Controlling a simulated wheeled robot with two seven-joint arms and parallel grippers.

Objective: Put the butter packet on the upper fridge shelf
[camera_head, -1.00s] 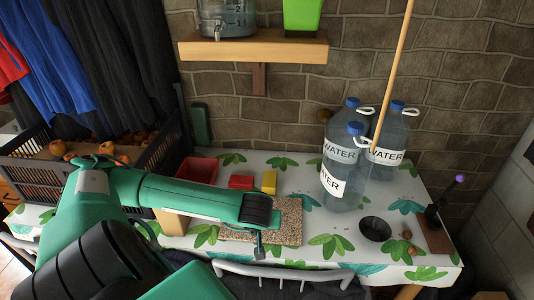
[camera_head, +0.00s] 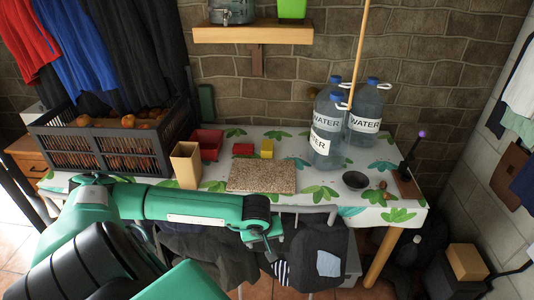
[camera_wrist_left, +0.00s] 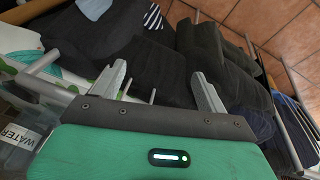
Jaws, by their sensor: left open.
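No fridge or upper shelf of one shows in these views. I cannot tell whether a butter packet is here; a small yellow block (camera_head: 267,149) and a small red block (camera_head: 243,149) lie on the table, too small to identify. My left gripper (camera_head: 272,250) hangs in front of the table's near edge, below and apart from the blocks. In the left wrist view my left gripper (camera_wrist_left: 160,84) is open, with nothing between its fingers. My right gripper is not in view.
The table (camera_head: 295,149) has a leaf-patterned cover. It bears a speckled board (camera_head: 262,177), several water bottles (camera_head: 326,135), a dark bowl (camera_head: 355,180), a red tray (camera_head: 209,142) and a tan box (camera_head: 186,163). A fruit crate (camera_head: 95,150) stands left. Dark clothes hang below the table's front.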

